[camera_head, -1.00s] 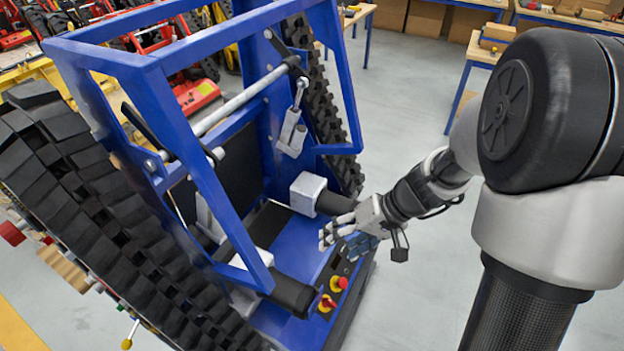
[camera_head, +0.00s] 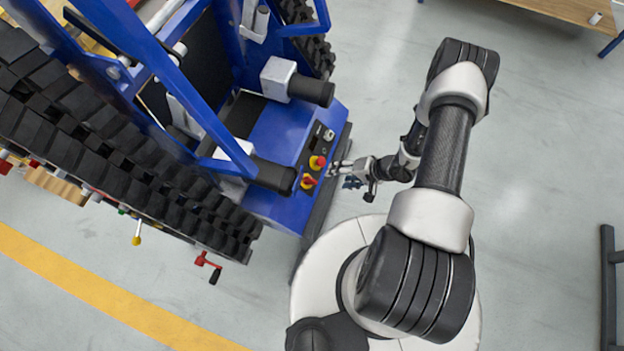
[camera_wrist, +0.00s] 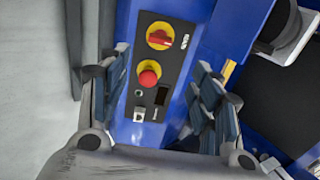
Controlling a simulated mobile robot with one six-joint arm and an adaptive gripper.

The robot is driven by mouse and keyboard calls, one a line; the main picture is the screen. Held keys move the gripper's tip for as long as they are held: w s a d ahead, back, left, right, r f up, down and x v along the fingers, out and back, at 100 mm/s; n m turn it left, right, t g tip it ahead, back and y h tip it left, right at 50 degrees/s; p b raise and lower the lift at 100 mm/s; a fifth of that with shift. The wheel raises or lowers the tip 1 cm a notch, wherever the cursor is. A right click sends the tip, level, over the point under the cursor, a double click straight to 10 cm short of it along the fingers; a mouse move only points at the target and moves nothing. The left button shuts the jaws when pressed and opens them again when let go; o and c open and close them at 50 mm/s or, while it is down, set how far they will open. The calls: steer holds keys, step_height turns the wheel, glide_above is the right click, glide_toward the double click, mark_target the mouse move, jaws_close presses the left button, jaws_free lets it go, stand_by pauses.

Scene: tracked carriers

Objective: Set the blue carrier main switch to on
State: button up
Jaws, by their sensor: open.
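The blue carrier (camera_head: 275,135) has a black control panel (camera_wrist: 172,62) on its blue front edge. The main switch, a red rotary knob on a yellow plate, is at the panel's far end in the wrist view (camera_wrist: 160,36) and shows small in the head view (camera_head: 308,181). Its exact setting is too small to tell. A red round emergency-stop button (camera_wrist: 149,74) on yellow sits beside it, nearer my gripper. My gripper (camera_wrist: 158,92) is open and empty, its fingers on either side of the panel in the wrist view. In the head view it hangs just right of the panel (camera_head: 338,172).
A small display (camera_wrist: 161,96) and a grey knob (camera_wrist: 140,112) sit on the panel's near end. Black cylinders (camera_head: 311,92) stick out beside the panel. A black rubber track (camera_head: 110,140) runs along the left.

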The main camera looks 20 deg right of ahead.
mark_target(313, 180)
steer(key=b+x, duration=0.4)
steer(key=x, duration=1.2)
steer(key=shift+a+f, duration=0.1)
steer(key=shift+c, duration=0.3)
steer(key=c, duration=1)
